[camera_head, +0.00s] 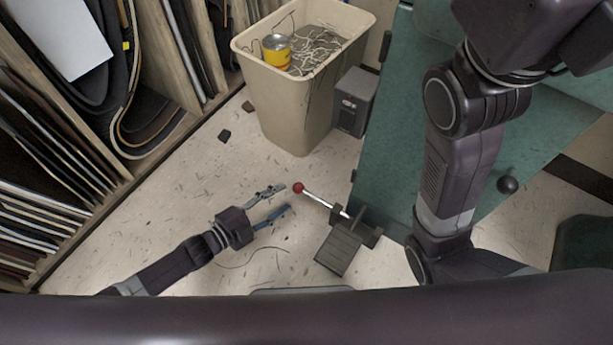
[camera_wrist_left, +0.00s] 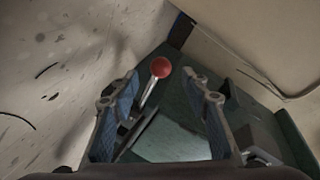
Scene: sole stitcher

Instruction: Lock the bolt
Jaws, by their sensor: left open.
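The bolt shows as a metal rod (camera_head: 322,202) with a red ball knob (camera_head: 298,188) at its end. It sticks out to the left from the low edge of the teal machine (camera_head: 390,150). My left gripper (camera_head: 282,199) is open and empty, just left of the knob, with its fingers pointing toward it. In the left wrist view the red knob (camera_wrist_left: 160,67) appears between the two open fingers (camera_wrist_left: 161,78), with the rod running down behind it. I cannot tell whether either finger touches the knob. My right arm shows at the right, but its gripper is out of view.
A dark grey pedal-like block (camera_head: 340,250) is right beside the rod's base. A beige bin (camera_head: 295,110) with string and a yellow can (camera_head: 277,50) stands behind, next to a grey box (camera_head: 354,100). Shelves of sheets (camera_head: 60,150) line the left.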

